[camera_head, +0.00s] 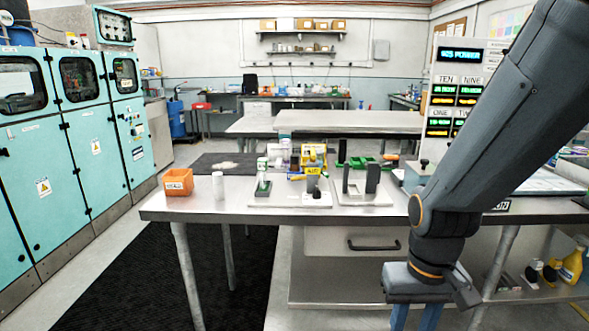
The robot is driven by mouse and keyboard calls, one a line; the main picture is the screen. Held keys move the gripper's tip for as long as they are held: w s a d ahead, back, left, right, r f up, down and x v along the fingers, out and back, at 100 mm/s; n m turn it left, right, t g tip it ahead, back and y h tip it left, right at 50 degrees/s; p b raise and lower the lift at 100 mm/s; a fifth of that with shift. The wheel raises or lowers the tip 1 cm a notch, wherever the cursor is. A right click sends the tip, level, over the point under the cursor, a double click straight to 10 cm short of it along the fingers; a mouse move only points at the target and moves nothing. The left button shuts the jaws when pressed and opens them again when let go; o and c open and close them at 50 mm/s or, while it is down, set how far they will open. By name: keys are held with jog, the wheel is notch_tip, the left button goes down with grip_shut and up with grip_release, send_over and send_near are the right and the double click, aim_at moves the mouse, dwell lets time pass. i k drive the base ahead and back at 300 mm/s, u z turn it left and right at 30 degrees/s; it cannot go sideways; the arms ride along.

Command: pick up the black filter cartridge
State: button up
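Two dark upright pieces stand on a white plate (368,199) in the middle of the workbench. One is a slim dark post (346,178) and the other is a wider black block (372,179). I cannot tell for certain which, if either, is the black filter cartridge. My gripper (415,318) hangs low in front of the bench, below the tabletop and to the right of the plate.
On the steel workbench (235,213), an orange bin (179,182) and a white cylinder (218,186) stand at left. A display panel (456,95) stands at right, partly behind my arm.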

aim_at(293, 157)
jog(key=k, duration=0.55)
jog(key=u, duration=0.8)
jog(key=i, duration=0.5)
jog(key=u, duration=0.5)
jog(key=i, duration=0.7)
jog(key=z, duration=0.75)
jog(key=i, duration=0.45)
jog(key=z, duration=0.55)
